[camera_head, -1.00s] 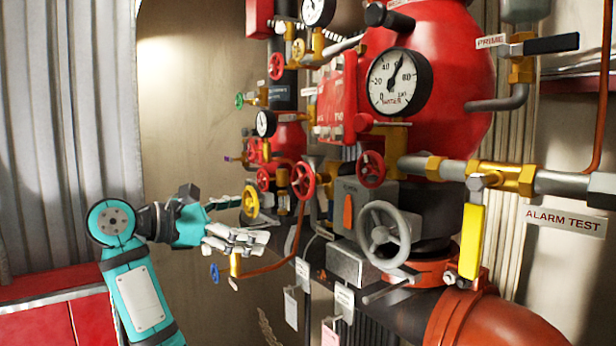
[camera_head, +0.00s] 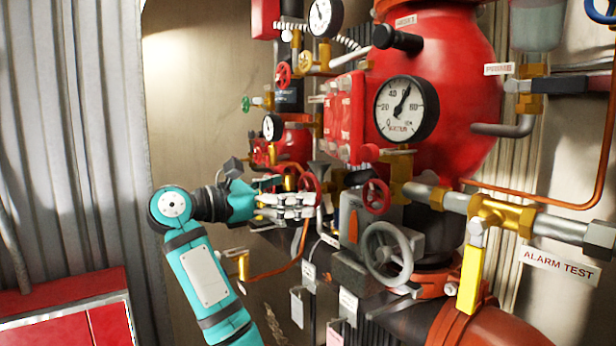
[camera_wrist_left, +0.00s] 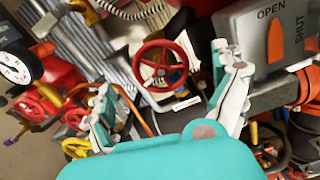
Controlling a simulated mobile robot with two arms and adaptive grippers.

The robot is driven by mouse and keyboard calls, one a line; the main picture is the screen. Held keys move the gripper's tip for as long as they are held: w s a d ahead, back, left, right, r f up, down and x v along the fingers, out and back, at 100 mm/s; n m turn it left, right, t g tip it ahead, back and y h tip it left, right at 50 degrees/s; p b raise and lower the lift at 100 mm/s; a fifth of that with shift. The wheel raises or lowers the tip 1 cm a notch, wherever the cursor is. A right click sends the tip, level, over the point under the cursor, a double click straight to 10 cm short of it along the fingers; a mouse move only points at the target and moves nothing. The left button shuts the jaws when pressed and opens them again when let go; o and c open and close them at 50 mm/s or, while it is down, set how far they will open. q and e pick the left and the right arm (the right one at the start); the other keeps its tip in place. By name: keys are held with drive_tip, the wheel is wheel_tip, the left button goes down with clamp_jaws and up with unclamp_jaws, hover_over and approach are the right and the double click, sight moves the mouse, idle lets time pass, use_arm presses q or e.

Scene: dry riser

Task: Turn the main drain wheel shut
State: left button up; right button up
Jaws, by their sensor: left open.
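A red handwheel (camera_head: 309,180) sits behind the tips of my left gripper, its lower part hidden. In the left wrist view a red wheel (camera_wrist_left: 160,68) with spokes stands ahead, between the finger directions. My left gripper (camera_head: 312,206) is open and empty; its fingers also show spread in the wrist view (camera_wrist_left: 172,100). They look apart from the wheel, though the exact gap is hard to judge. Another red wheel (camera_head: 376,196) and a larger grey wheel (camera_head: 388,254) are to the right. I cannot read a main drain label on any wheel. My right gripper is not in view.
A grey box (camera_wrist_left: 268,40) marked OPEN and SHUT is close to the right finger. A yellow lever (camera_head: 470,280), a gauge (camera_head: 406,108) and the red vessel (camera_head: 465,75) are at right. Hanging tags (camera_head: 297,307) lie below.

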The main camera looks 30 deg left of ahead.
sight(306, 190)
use_arm(q)
drive_tip(key=p+x, duration=0.1)
drive_tip(key=x, duration=0.3)
drive_tip(key=shift+w+d, duration=0.15)
drive_tip(key=shift+w, duration=0.25)
drive_tip(key=c, duration=1.2)
